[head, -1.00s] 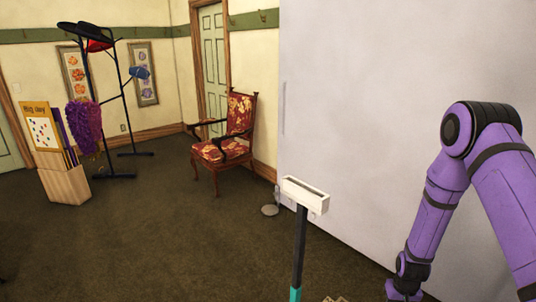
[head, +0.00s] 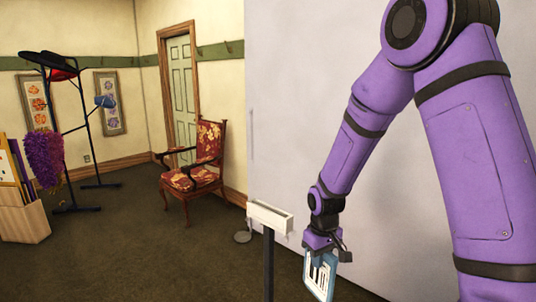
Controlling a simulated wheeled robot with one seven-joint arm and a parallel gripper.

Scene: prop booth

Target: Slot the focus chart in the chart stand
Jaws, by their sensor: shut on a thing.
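The chart stand (head: 268,219) is a dark post with a white slotted holder on top, at the lower middle of the head view. My gripper (head: 322,250) is just right of the holder and points down. It is shut on the focus chart (head: 320,274), a blue-edged card with black and white marks. The chart hangs tilted below the fingers, lower than the holder and apart from it in the picture. The chart's lower edge is near the bottom of the view. The inside of the slot shows only as a narrow dark line.
A large pale panel (head: 310,110) stands behind the stand. A red patterned chair (head: 195,175), a hat rack (head: 88,130) and a wooden bin (head: 25,220) stand to the left. The dark floor (head: 150,250) between them and the stand is clear.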

